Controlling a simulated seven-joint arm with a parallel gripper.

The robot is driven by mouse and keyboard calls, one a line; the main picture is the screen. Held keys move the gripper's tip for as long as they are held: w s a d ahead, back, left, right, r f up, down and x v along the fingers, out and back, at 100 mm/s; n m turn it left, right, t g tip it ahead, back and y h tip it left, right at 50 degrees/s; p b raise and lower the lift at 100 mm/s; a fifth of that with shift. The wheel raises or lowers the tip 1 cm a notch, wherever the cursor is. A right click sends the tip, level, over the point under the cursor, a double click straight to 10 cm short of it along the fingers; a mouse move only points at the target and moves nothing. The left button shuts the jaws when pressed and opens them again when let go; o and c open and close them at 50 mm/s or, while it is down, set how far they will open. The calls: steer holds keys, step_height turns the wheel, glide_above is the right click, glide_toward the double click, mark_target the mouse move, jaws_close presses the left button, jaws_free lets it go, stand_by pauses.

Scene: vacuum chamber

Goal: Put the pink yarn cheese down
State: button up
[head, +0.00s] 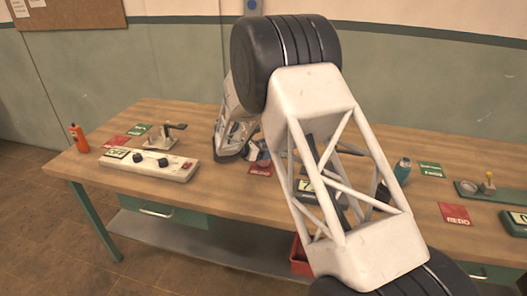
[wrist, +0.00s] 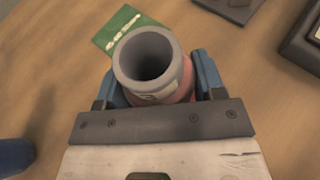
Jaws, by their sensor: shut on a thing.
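The pink yarn cheese (wrist: 187,86) is in my gripper (wrist: 160,88) in the wrist view. Its pale grey hollow tube end faces the camera, and a little pink shows below and beside the tube. Blue finger pads close on its left and right sides. A green card (wrist: 124,27) lies on the wood just beyond it. I cannot tell whether the cheese touches the table or hangs above it. In the head view my arm covers most of the gripper, and I cannot make out the cheese there.
The wooden workbench (head: 230,185) carries a white control box (head: 150,165), an orange bottle (head: 78,138) and a lever device (head: 166,138) at left. At right are a teal canister (head: 402,170), a green card (head: 431,169) and a red card (head: 454,214). A red bin (head: 300,255) stands below.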

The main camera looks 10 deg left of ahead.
steer(key=shift+f, duration=0.1)
steer(key=o, duration=1)
steer(key=shift+o, duration=0.2)
steer(key=shift+a, duration=0.1)
steer(key=v, duration=1.2)
